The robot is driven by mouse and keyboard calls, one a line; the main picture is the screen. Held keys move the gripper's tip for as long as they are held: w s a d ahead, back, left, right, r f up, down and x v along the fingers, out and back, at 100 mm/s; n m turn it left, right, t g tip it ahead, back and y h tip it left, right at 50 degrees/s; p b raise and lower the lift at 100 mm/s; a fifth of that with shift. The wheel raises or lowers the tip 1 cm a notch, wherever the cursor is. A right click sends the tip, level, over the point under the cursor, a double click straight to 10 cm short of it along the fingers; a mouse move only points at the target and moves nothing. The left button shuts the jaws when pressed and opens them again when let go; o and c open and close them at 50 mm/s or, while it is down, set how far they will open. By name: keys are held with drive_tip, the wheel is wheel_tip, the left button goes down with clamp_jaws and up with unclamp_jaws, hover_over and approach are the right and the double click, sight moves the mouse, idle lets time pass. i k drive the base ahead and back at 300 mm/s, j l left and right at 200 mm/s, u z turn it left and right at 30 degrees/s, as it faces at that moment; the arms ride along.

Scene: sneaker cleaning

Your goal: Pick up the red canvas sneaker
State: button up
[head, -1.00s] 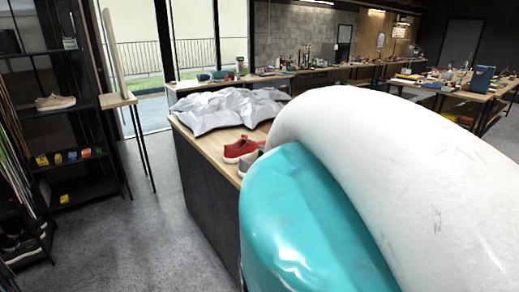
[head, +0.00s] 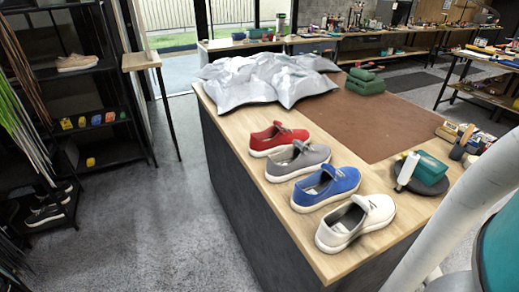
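The red canvas sneaker (head: 279,138) sits on the wooden counter (head: 238,122), farthest back in a row of sneakers. It has a white sole and stands upright, apart from the crumpled grey sheet behind it. A grey sneaker (head: 298,159) is just in front of it, then a blue sneaker (head: 326,187), then a white sneaker (head: 355,221) nearest the front corner. My gripper is not in view; only white and teal parts of my arm show at the right edge.
The crumpled grey sheet (head: 262,80) covers the counter's far end. A brown mat (head: 372,118) lies right of the sneakers, with green folded cloths (head: 365,82) at its back. A teal box (head: 424,168) and a white bottle (head: 407,170) rest on a dark round base at the right. Floor at left is clear.

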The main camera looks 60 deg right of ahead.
sight(274, 139)
drive_tip(key=l+z, duration=0.25)
drive_tip(key=z, duration=0.25)
drive_tip(key=l+z, duration=0.3)
drive_tip(key=z, duration=0.2)
drive_tip(key=j, duration=0.7)
drive_tip(key=i+j+z, duration=0.15)
drive_tip(key=j, duration=0.6)
drive_tip(key=i+j+z, duration=0.15)
drive_tip(key=j, duration=0.65)
drive_tip(key=j+z, duration=0.15)
drive_tip(key=j, duration=0.6)
drive_tip(key=i+j+z, duration=0.15)
drive_tip(key=j+z, duration=0.25)
drive_tip(key=j, duration=0.6)
drive_tip(key=j+z, duration=0.4)
drive_tip(key=j, duration=0.6)
